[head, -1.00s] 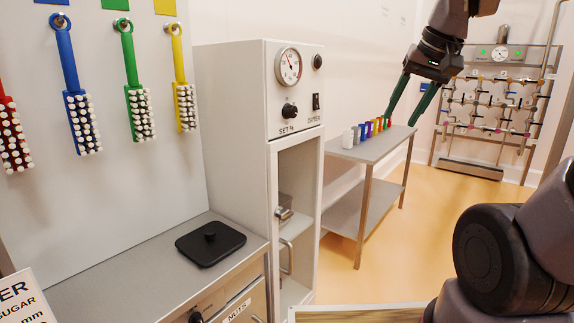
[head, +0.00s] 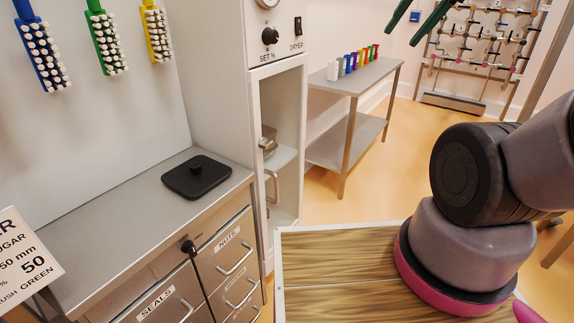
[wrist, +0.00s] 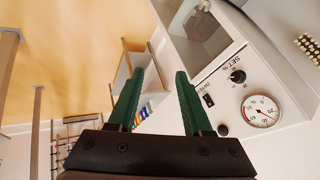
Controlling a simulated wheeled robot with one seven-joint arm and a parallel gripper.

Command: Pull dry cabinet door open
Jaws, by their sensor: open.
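The dry cabinet (head: 217,75) is a tall white unit left of centre in the head view, with a SET % knob and a DRYER switch above its door. Its glass-fronted door (head: 254,150) looks closed, with a bar handle (head: 272,187) low on the left side. The door's window also shows at the top of the wrist view (wrist: 200,32). My gripper (head: 408,35) is at the head view's top edge, right of the cabinet and apart from it, mostly cut off. In the wrist view its green fingers (wrist: 160,78) are spread with nothing between them.
A side table (head: 350,86) with several coloured bottles stands behind, to the right. Orange floor between them is open.

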